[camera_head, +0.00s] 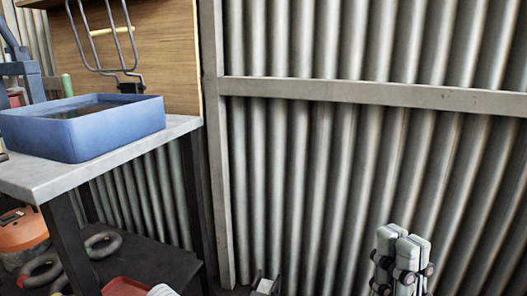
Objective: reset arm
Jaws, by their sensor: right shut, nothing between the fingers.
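My right gripper (402,240) is in the lower right of the head view, pointing up in front of the corrugated wall. Its two pale grey fingers with black joints are together, with nothing between them. It is well to the right of the workbench and apart from it. The lower part of the right arm is cut off by the bottom edge. I do not see my left gripper.
A workbench (40,184) at the left carries a blue tray (120,130). A wire rack (85,35) is by the wooden panel (170,45). Below are grey rings (103,245) and a red object (125,286). The corrugated wall (300,170) closes the back.

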